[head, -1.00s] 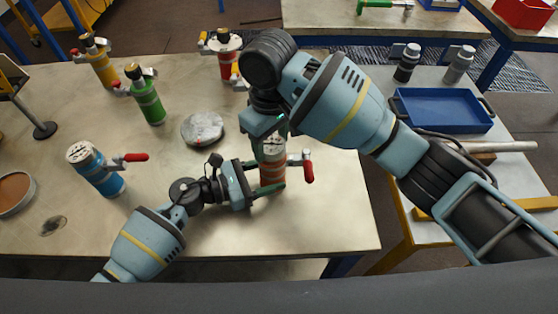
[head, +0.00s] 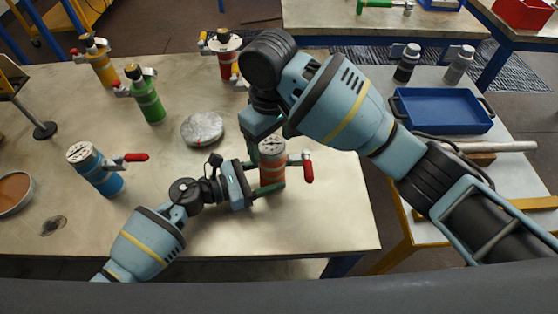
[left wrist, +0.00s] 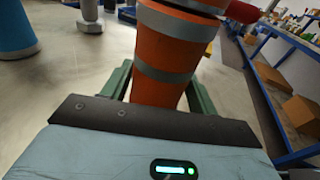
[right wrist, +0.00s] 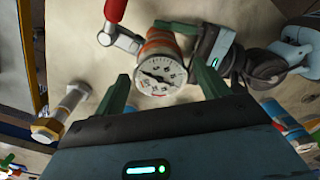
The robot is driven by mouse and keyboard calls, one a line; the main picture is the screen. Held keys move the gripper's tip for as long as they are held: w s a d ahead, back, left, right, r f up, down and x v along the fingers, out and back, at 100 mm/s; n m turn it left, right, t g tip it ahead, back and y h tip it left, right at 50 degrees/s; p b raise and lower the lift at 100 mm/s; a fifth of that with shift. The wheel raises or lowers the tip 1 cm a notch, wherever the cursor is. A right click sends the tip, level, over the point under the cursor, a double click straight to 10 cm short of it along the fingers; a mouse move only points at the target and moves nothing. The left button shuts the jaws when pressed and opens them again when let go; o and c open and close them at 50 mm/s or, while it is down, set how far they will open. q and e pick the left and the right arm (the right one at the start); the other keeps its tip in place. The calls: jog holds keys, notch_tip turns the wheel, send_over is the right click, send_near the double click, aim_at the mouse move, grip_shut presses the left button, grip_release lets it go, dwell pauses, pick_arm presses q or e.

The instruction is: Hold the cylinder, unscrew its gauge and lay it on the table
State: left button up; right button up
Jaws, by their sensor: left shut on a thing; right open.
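The orange cylinder (head: 271,174) with grey bands stands upright near the front right of the table. Its round white-faced gauge (head: 272,147) sits on top, and the dial shows clearly in the right wrist view (right wrist: 161,74). A red-handled valve (head: 307,167) sticks out to its right. My left gripper (head: 268,180) is shut around the cylinder's body from the left; the orange body fills the space between its fingers in the left wrist view (left wrist: 160,75). My right gripper (right wrist: 162,84) is open above the gauge, its fingers apart on either side of the dial.
A blue cylinder (head: 95,168) with a gauge and red-handled valve stands at left. Green (head: 147,97), yellow (head: 100,64) and red (head: 226,60) cylinders stand farther back. A round grey disc (head: 202,129) lies mid-table. The front right table surface is clear.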

jog(key=m, duration=1.5)
jog(key=shift+m, duration=0.3)
jog(key=c, duration=1)
jog(key=n, duration=1.3)
jog(key=shift+n, duration=0.3)
